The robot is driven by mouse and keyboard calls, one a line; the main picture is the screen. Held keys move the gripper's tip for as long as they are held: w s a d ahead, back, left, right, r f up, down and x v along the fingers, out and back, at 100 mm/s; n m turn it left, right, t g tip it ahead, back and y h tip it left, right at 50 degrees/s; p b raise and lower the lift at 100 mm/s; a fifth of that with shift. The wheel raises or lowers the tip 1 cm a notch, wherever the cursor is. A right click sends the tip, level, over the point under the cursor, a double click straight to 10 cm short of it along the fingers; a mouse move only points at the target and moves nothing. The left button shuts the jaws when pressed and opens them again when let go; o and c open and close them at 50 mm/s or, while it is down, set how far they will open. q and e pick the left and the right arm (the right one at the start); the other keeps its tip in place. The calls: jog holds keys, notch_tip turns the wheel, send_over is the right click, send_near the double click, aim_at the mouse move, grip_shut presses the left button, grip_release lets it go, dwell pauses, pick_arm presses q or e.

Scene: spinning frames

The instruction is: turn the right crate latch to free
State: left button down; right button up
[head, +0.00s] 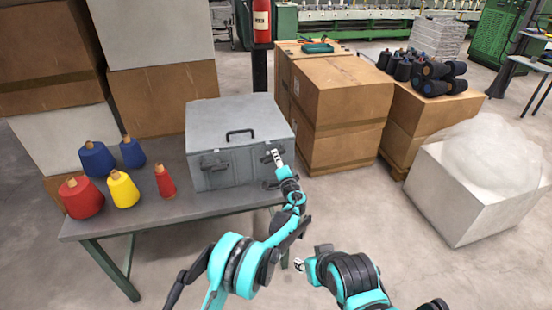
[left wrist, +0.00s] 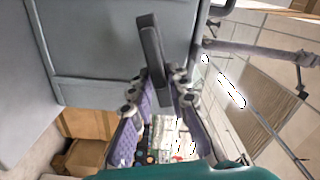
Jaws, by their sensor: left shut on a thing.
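The grey crate (head: 235,125) stands lidded on the table, with a dark carrying handle on its lid. Its right latch (left wrist: 151,45) is a dark lever on the front face; in the head view my gripper largely hides it. My left gripper (head: 276,158) is at this latch. In the left wrist view its two purple-padded fingers (left wrist: 159,88) close around the lever's lower end. The left latch (head: 213,163) is on the same front face, apart from my grippers. My right gripper (head: 299,264) seems to show small at the bottom, away from the crate; its jaw state is unclear.
The grey table (head: 140,214) holds several blue, yellow and red yarn cones (head: 122,189) left of the crate. Cardboard boxes (head: 340,95) stand close behind and right. A white box (head: 480,190) with a clear plastic bag is further right. Floor right of the table is open.

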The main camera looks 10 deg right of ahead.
pick_arm(q)
jog(key=shift+f+m, duration=0.15)
jog(key=shift+m, duration=0.75)
jog(key=shift+f+m, duration=0.15)
jog(key=shift+m, duration=0.75)
jog(key=c, duration=1.6)
grip_release()
jog(key=shift+w+f, duration=0.1)
jog(key=shift+f, duration=0.05)
jog(key=shift+o, duration=0.2)
notch_tip(320, 180, up, 10)
jog(key=shift+r, duration=0.1)
